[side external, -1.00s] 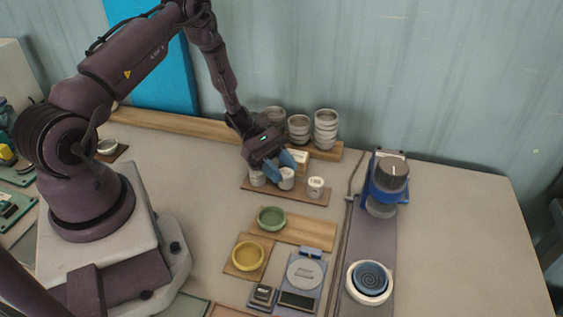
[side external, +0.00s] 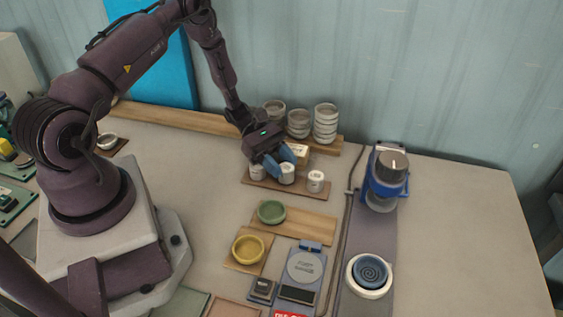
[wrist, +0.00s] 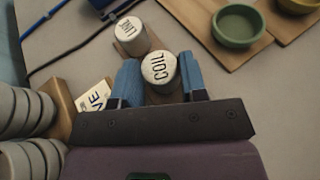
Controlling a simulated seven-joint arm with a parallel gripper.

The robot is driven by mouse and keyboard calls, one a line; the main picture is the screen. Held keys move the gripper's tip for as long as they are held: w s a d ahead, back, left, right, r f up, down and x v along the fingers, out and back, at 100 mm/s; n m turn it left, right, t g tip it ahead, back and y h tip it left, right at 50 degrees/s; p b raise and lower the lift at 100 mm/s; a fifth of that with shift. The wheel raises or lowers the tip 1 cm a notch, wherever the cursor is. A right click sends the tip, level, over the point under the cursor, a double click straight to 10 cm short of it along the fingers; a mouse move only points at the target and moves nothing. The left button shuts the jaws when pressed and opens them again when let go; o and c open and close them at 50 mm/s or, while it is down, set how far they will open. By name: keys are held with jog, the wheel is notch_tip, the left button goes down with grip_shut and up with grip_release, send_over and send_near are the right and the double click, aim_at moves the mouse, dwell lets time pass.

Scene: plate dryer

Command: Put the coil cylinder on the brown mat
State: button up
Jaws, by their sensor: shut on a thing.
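The coil cylinder (wrist: 159,70) is a short white cylinder with a pale top reading COIL. It stands upright between the two blue fingers of my gripper (wrist: 159,82), which is shut on it. In the side view, my gripper (side external: 279,164) is at the middle one of three white cylinders, and the coil cylinder (side external: 287,174) is partly hidden by the fingers. It is at the level of the brown wooden strip (side external: 302,195); I cannot tell if it touches it. A plain reddish-brown mat (side external: 232,309) shows at the bottom edge, partly cut off.
The LINT cylinder (wrist: 130,29) stands close by. Stacked grey bowls (side external: 325,125) and a block (wrist: 95,97) are close behind. Green (side external: 271,212) and yellow (side external: 248,250) bowls, a scale (side external: 304,266) and a blue machine (side external: 386,180) stand around. The table left of the bowls is clear.

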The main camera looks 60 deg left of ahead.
aim_at(281, 164)
jog(key=shift+w+d+f, duration=0.1)
jog(key=shift+w+f, duration=0.05)
jog(key=shift+f, duration=0.7)
jog(key=o, duration=1)
jog(key=shift+c, duration=1.1)
jog(key=shift+r, duration=0.9)
jog(key=shift+o, duration=1.1)
jog(key=shift+r, duration=2.7)
